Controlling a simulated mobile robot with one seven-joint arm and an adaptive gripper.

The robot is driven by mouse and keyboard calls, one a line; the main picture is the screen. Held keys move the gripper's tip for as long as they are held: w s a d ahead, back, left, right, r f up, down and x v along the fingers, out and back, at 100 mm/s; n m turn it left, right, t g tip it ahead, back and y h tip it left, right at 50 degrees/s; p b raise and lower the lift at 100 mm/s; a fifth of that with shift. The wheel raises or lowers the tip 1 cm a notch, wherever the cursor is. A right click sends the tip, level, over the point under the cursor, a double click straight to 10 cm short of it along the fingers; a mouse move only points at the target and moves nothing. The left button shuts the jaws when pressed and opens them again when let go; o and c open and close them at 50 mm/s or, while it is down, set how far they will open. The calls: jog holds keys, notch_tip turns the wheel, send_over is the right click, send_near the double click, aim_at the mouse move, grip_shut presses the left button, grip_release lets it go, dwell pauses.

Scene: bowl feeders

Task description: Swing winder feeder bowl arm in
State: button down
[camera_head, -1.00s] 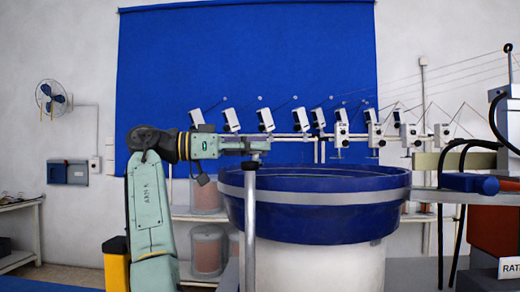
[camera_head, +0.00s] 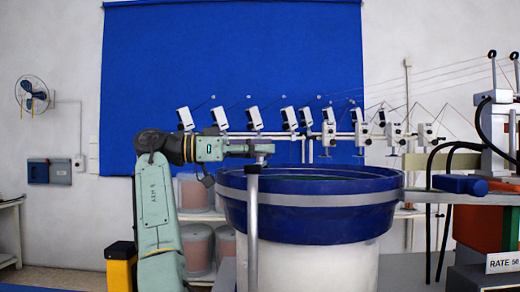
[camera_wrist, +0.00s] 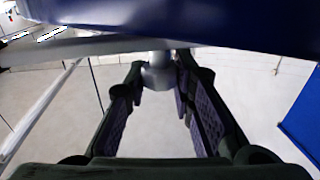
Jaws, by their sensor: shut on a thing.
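The large blue feeder bowl (camera_head: 310,212) with a grey band stands on a white drum in the head view. A grey upright post (camera_head: 251,225) stands in front of its left side, with a small knob on top. My gripper (camera_head: 263,149) is just above the post top, over the bowl's left rim. In the wrist view my gripper (camera_wrist: 160,75) has its two dark fingers shut around a grey knob (camera_wrist: 157,72). The knob joins a grey bar (camera_wrist: 100,46) beside the blue bowl (camera_wrist: 210,20). How the bar meets the post is hidden.
A rail (camera_head: 350,137) with several white units runs behind the bowl. A machine with black hoses (camera_head: 495,130) stands at the right. Shelves with reddish spools (camera_head: 196,245) stand behind my arm.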

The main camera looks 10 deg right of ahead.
jog(key=c, duration=1.3)
grip_release()
jog(key=shift+f, duration=0.1)
jog(key=shift+c, duration=0.2)
